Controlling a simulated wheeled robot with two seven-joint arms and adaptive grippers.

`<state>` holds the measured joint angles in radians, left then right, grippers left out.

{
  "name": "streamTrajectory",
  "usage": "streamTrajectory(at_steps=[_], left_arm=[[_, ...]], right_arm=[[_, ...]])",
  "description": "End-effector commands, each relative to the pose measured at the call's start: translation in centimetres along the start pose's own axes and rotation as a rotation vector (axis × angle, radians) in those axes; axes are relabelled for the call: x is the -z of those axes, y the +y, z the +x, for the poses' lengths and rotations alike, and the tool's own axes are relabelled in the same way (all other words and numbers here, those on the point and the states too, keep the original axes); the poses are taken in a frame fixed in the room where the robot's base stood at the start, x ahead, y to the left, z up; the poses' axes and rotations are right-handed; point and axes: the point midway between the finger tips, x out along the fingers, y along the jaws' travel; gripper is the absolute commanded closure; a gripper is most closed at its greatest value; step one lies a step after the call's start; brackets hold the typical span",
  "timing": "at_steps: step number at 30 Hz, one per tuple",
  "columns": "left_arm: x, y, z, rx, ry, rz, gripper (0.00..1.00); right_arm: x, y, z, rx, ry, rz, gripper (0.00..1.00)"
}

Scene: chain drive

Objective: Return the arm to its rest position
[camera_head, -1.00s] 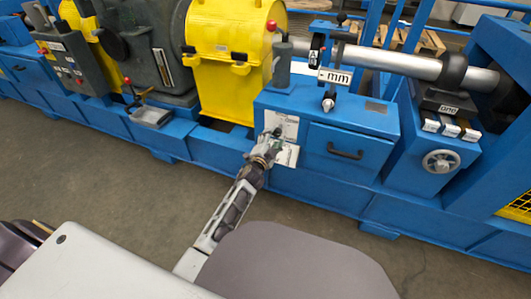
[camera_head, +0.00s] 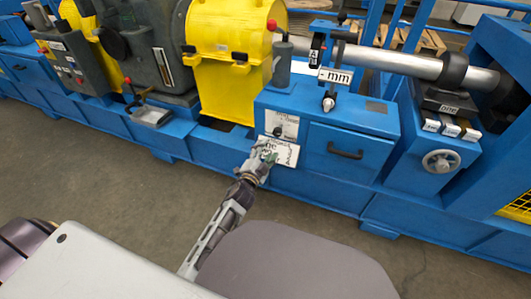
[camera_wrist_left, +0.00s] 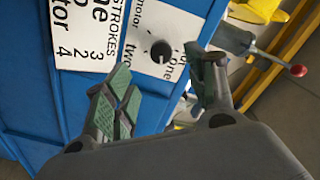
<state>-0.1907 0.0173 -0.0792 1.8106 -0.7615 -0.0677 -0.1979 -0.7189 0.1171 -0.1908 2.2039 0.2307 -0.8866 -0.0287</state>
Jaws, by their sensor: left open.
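My left gripper (camera_head: 264,154) is in front of the blue machine cabinet, by its white label plates. In the left wrist view its green-padded fingers (camera_wrist_left: 165,95) stand apart with nothing between them. A black knob (camera_wrist_left: 160,51) on a white plate shows just beyond the fingers, apart from them; it also shows in the head view (camera_head: 278,131) above the gripper. A second white label (camera_head: 285,152) with printed text is partly behind the gripper. My right gripper is not in view.
The blue cabinet (camera_head: 383,121) has a drawer with a black handle (camera_head: 345,153). A handwheel (camera_head: 440,162) is to the right. The grey floor (camera_head: 120,190) in front is clear.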

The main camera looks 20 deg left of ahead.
Motion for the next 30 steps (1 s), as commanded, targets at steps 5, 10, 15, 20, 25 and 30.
streamTrajectory(at_steps=[5, 10, 15, 20, 25, 30], left_arm=[[0.0, 0.0, -0.6, 0.0, 0.0, 0.0, 0.44], [0.0, 0.0, -0.6, 0.0, 0.0, 0.0, 0.44], [0.0, 0.0, -0.6, 0.0, 0.0, 0.0, 0.44], [0.0, 0.0, -0.6, 0.0, 0.0, 0.0, 0.44], [-0.2, -0.1, -0.7, -0.001, -0.01, -0.008, 0.44], [-1.1, -0.3, -1.4, -0.01, -0.065, -0.047, 0.44]], right_arm=[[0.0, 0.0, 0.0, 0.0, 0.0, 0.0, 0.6], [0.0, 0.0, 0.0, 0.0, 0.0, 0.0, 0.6], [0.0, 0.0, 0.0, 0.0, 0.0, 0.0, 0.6], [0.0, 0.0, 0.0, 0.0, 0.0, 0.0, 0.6], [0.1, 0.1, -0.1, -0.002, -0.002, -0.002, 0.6], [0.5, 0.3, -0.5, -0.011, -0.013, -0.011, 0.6]])
